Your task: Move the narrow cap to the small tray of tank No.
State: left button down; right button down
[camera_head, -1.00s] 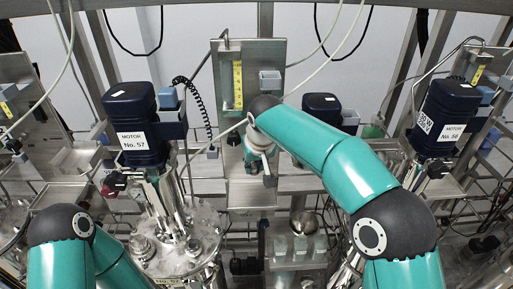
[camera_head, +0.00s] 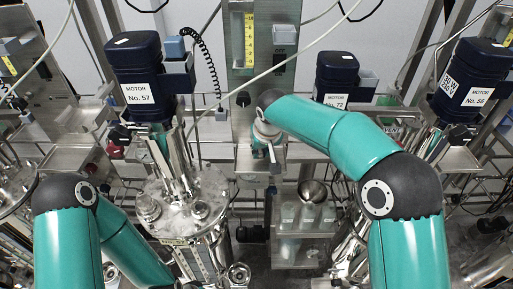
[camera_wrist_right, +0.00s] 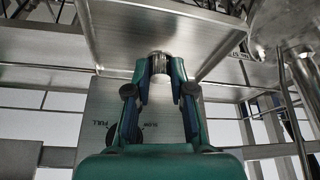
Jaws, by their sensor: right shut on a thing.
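My right gripper (camera_head: 268,146) hangs in front of the upright metal panel in the head view, its fingers small and partly hidden by its own wrist. In the right wrist view the gripper (camera_wrist_right: 160,72) is shut on a short shiny metal cylinder (camera_wrist_right: 158,62), which looks like the narrow cap. The cylinder is near the underside of a metal shelf or tray (camera_wrist_right: 130,32); whether they touch I cannot tell. A small metal tray (camera_head: 246,160) is at the panel's foot, by the right gripper. My left arm shows, but its gripper is out of the picture.
A tank with motor No. 57 (camera_head: 140,78) stands left, its lid (camera_head: 178,190) carrying fittings. Motor No. 56 (camera_head: 470,85) is at right and another motor (camera_head: 336,75) is behind my right arm. A metal rack (camera_head: 300,245) with several pale containers is below. Cables hang across.

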jog(key=shift+f+b, duration=0.55)
jog(key=shift+f, duration=0.2)
dwell(0.4)
jog(key=c, duration=0.9)
grip_release()
jog(key=shift+c, duration=0.2)
jog(key=shift+r, duration=0.1)
jog(key=shift+p+v, duration=1.15)
jog(key=shift+v, duration=2.3)
jog(key=shift+s, duration=0.1)
